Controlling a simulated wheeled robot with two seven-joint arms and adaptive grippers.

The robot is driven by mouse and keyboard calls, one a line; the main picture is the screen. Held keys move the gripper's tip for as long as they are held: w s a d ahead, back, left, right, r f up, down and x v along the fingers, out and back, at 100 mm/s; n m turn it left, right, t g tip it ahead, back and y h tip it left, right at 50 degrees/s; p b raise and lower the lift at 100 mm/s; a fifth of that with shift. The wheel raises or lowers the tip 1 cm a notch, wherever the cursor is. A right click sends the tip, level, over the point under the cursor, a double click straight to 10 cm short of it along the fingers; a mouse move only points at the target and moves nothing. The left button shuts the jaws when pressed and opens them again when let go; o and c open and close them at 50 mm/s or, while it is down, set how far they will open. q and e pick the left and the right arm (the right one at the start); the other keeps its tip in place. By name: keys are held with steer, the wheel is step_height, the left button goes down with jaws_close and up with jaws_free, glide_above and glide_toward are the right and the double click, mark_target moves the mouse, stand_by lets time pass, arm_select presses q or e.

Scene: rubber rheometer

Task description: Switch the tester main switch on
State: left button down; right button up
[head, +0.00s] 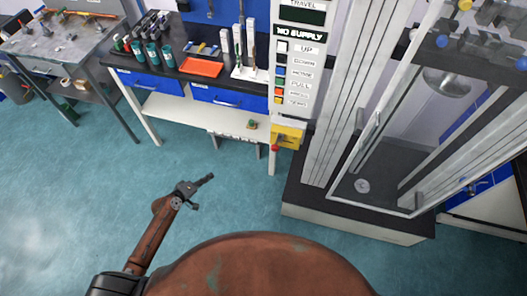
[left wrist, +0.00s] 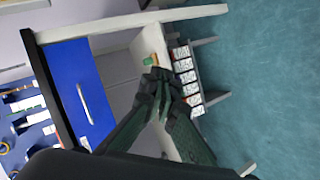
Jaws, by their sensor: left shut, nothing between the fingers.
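The tester (head: 315,100) is a tall pale machine at the right of the head view. Its labelled panel carries a column of coloured buttons (head: 281,72). Below them is a yellow box (head: 289,132) with a red knob (head: 275,148) at its lower left. I cannot tell for certain which control is the main switch. My left gripper (head: 207,179) is shut and empty over open floor, left of and apart from the tester. Its closed fingers (left wrist: 158,82) also show in the left wrist view. My right gripper is not in view.
A bench with blue drawers (head: 151,82) stands behind, bearing an orange tray (head: 201,67) and bottles. A green-topped item (left wrist: 149,61) and a box with white labels (left wrist: 186,72) are low by the bench. A grey table (head: 70,45) stands far left. The teal floor between is clear.

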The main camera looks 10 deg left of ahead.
arm_select(q)
steer(key=w+d+r+h+b, duration=0.1)
steer(key=d+r+h, duration=0.2)
steer(key=d+r, duration=0.3)
steer(key=d+r+h+b, duration=0.2)
steer(key=d+r, duration=0.5)
steer(key=r, duration=0.6)
steer(key=shift+w+m+h, duration=0.35)
steer(key=shift+m+h, duration=0.05)
steer(key=shift+h, duration=0.4)
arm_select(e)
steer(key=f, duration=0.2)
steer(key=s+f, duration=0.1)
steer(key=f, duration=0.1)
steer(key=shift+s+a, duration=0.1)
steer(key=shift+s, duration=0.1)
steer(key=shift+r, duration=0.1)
arm_select(q)
steer(key=p, duration=0.2)
glide_toward(276, 145)
steer(key=shift+w+d+f, duration=0.4)
steer(key=shift+w, duration=0.3)
steer(key=shift+w+d+f, duration=0.35)
steer(key=shift+w+d, duration=0.1)
steer(key=shift+w, duration=0.25)
steer(key=shift+w+d+f, duration=0.4)
steer(key=shift+w, duration=0.35)
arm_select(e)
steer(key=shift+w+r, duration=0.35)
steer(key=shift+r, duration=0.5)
